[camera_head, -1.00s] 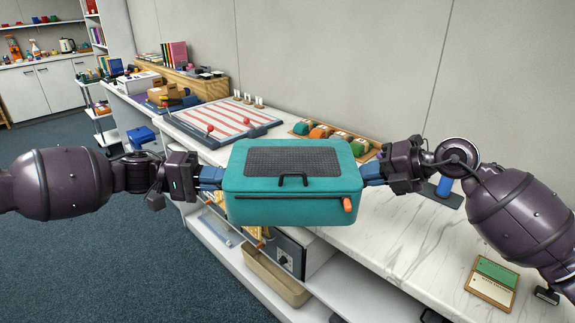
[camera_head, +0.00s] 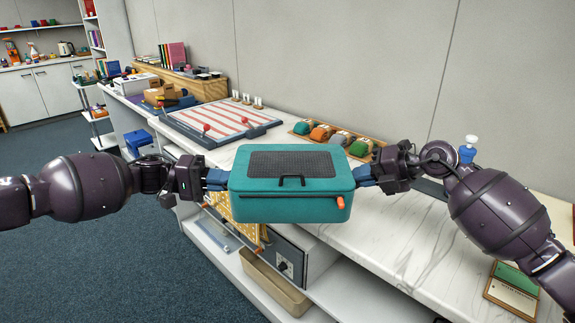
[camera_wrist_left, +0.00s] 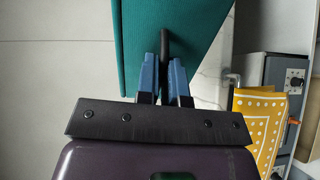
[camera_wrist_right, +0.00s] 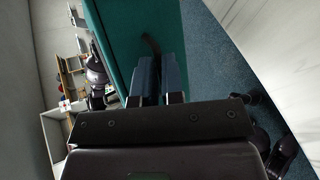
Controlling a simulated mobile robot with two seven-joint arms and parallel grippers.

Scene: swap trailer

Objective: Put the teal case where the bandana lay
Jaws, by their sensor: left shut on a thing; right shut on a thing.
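The teal case (camera_head: 290,208), with a dark mesh panel on its lid, a black front handle and an orange tab, is held level between my two grippers in front of the counter. My left gripper (camera_head: 217,179) is shut on its left end, where a dark handle shows between the fingers in the left wrist view (camera_wrist_left: 164,60). My right gripper (camera_head: 367,175) is shut on its right end, also seen in the right wrist view (camera_wrist_right: 158,70). A yellow sheet with white dots, probably the bandana (camera_wrist_left: 262,112), is by the lower shelving, partly hidden by the case in the head view.
The white marble counter (camera_head: 400,240) has clear space right of the case. Behind stand a red-striped board (camera_head: 220,122) and a tray of coloured rounded items (camera_head: 340,138). A green-and-cream booklet (camera_head: 512,290) lies at right. A tan bin (camera_head: 272,285) sits on the lower shelf.

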